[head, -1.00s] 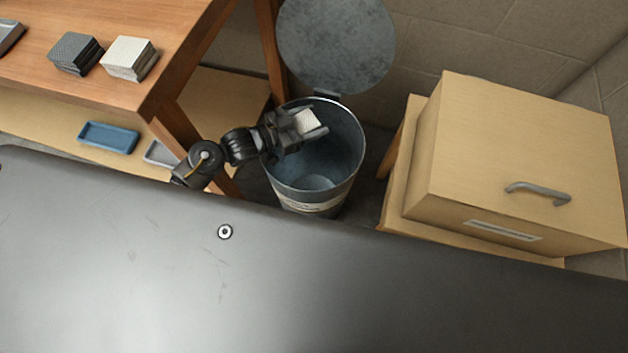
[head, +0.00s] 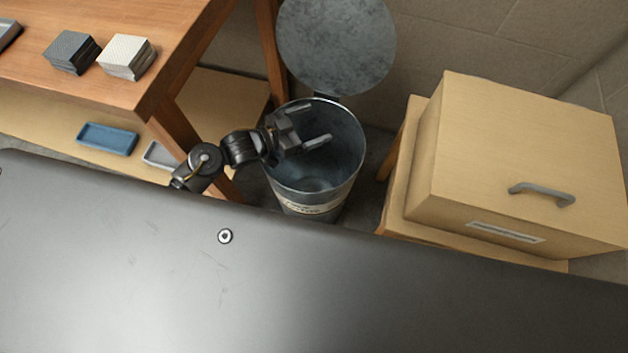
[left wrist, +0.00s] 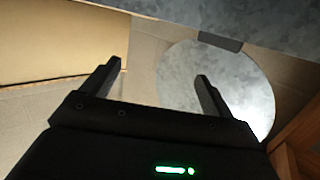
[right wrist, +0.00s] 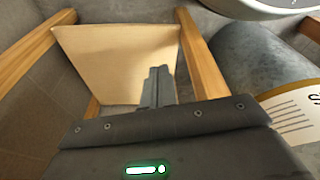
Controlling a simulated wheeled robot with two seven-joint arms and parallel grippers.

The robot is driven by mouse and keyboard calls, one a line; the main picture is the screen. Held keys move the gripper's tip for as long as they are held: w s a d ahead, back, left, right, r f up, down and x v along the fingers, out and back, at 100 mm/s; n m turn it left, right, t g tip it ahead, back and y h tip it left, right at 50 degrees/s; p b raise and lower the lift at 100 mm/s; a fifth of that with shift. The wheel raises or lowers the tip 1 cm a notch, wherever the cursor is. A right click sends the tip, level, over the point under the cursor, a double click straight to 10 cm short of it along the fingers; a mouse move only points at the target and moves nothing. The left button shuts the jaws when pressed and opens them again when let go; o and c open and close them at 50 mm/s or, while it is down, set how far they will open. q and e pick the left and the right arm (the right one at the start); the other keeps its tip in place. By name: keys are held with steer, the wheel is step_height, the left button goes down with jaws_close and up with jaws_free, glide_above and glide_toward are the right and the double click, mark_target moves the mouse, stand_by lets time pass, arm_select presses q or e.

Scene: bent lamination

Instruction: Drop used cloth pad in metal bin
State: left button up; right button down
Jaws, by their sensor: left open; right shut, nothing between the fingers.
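The metal bin (head: 345,165) stands open on the floor in the head view, its round lid (head: 336,45) tipped up behind it. My left gripper (head: 320,122) is over the bin's mouth with its fingers apart and nothing between them. The left wrist view also shows the open, empty fingers (left wrist: 158,80). The used cloth pad does not show in any view now; the bin's floor is dim and partly hidden. My right gripper (right wrist: 157,88) is shut and empty, low beside the bin, whose labelled side (right wrist: 262,70) is at right in the right wrist view.
A wooden table (head: 150,88) at left bears a dark pad stack (head: 70,54) and a white pad stack (head: 127,57). A blue tray (head: 107,138) lies on its lower shelf. A wooden box with a handle (head: 520,150) stands right of the bin.

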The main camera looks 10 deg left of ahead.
arm_select(q)
steer(key=shift+r, duration=0.1)
steer(key=s+d+r+p, duration=0.3)
steer(key=s+r, duration=1)
steer(key=shift+s, duration=0.4)
arm_select(e)
steer(key=s+d+f, duration=0.1)
steer(key=s+f, duration=0.3)
steer(key=f, duration=0.3)
steer(key=shift+d+f, duration=0.2)
steer(key=shift+d, duration=0.2)
arm_select(q)
steer(key=shift+f, duration=0.1)
